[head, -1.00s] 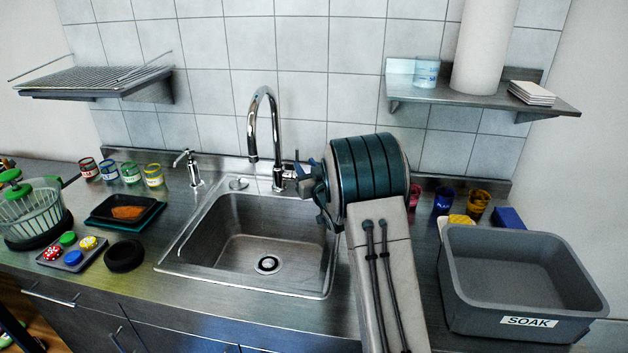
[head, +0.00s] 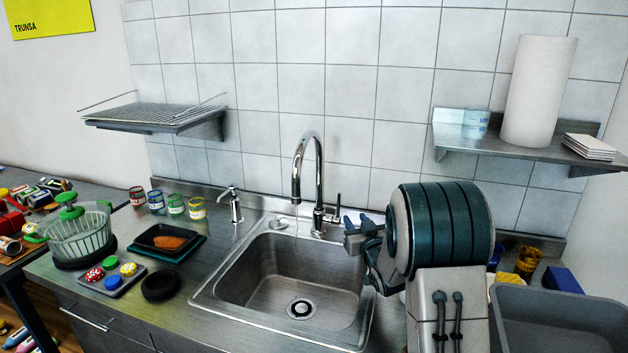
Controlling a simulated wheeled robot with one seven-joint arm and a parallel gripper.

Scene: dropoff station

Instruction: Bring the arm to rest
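My arm is folded up at the right of the sink (head: 262,243), its large teal and grey joint covering part of the counter and wall behind. My gripper (head: 352,222) shows only in part, as small dark blue finger-like shapes at the left of that joint, near the faucet handle. Its fingertips are small and partly hidden, so I cannot tell whether it is open or shut. I see nothing held in it.
The faucet (head: 318,180) stands close to the left of my arm. A grey tub (head: 560,312) is at the right. A shelf (head: 520,150) holds a paper towel roll (head: 540,90). A salad spinner (head: 78,232), jars and trays fill the left counter.

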